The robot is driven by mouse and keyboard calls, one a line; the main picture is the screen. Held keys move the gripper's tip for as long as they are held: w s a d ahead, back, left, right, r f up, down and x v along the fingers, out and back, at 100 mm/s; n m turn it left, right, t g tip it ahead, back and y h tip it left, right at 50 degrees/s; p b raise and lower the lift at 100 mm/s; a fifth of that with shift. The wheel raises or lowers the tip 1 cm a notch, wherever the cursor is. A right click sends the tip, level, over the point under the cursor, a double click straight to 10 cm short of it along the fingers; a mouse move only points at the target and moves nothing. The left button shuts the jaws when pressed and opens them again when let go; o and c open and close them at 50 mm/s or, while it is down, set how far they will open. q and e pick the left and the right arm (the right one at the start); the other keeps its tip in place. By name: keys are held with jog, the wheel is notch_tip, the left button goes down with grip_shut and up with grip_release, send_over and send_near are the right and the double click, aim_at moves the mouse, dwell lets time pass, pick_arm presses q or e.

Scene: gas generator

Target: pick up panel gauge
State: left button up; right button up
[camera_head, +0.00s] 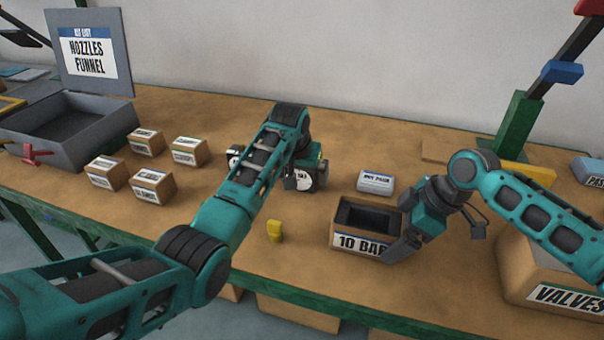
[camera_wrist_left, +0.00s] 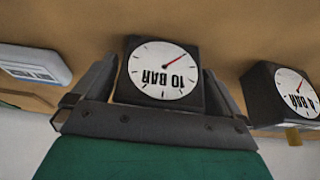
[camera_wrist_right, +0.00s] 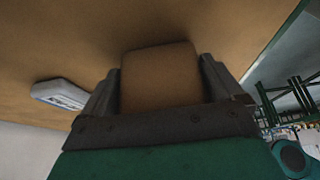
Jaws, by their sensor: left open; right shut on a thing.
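A dark cube-shaped panel gauge (camera_wrist_left: 165,75) with a white dial marked 10 BAR sits between the fingers of my open left gripper (camera_wrist_left: 160,68) in the left wrist view. I cannot tell whether the fingers touch it. In the head view its dial (camera_head: 304,179) shows partly behind my left arm. A second gauge (camera_wrist_left: 285,92), marked 4 BAR, stands to the right in the left wrist view. My right gripper (camera_head: 402,243) is shut on the open brown box (camera_head: 345,238) labelled 10 BAR. The box's brown side (camera_wrist_right: 160,75) fills the jaws in the right wrist view.
A small white labelled box (camera_head: 376,183) lies between the arms. A yellow piece (camera_head: 274,231) stands left of the 10 BAR box. Several small cartons (camera_head: 153,186) and a grey bin (camera_head: 60,150) are at left. A VALVES box (camera_head: 540,270) is at front right.

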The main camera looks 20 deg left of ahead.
pick_arm(q)
jog(key=c, duration=1.1)
jog(key=shift+o, duration=0.2)
jog(key=shift+r, duration=0.15)
notch_tip(320, 180, up, 9)
jog(key=shift+r, duration=0.1)
jog(key=shift+w+r, duration=0.1)
jog(key=shift+r, duration=0.15)
jog(key=shift+w+a+r, duration=0.1)
jog(key=shift+w, duration=0.15)
jog(key=w+a, duration=0.2)
jog(key=w, duration=0.2)
jog(key=f, duration=0.9)
jog(key=shift+w+d+f, duration=0.1)
jog(key=shift+w+f, duration=0.1)
jog(key=shift+f, duration=0.2)
